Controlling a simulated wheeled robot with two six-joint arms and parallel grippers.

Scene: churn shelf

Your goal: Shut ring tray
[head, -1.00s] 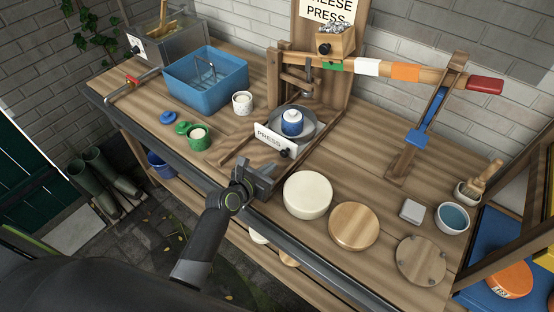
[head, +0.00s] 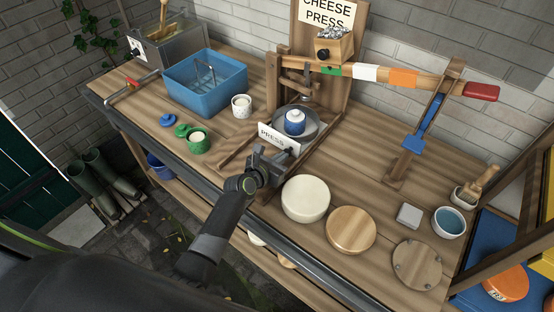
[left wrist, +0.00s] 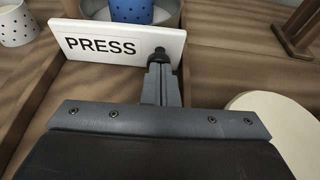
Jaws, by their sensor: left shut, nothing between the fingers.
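The ring tray shows its white front panel lettered PRESS (head: 278,138), low in the wooden cheese press. Behind the panel a round grey metal dish (head: 313,124) holds a blue pot with a white top (head: 295,121). The panel also shows in the left wrist view (left wrist: 112,46), with a black knob (left wrist: 160,54) at its right end. My left gripper (head: 277,156) is shut and empty, its tips at the knob, seemingly against it. In the head view the gripper hides the knob. My right gripper is not in view.
A cream cheese wheel (head: 305,199) and a round wooden board (head: 350,231) lie just right of my gripper. A green pot (head: 196,141), a white cup (head: 241,105) and a blue tub (head: 204,84) stand to the left. The press lever (head: 420,80) spans above right.

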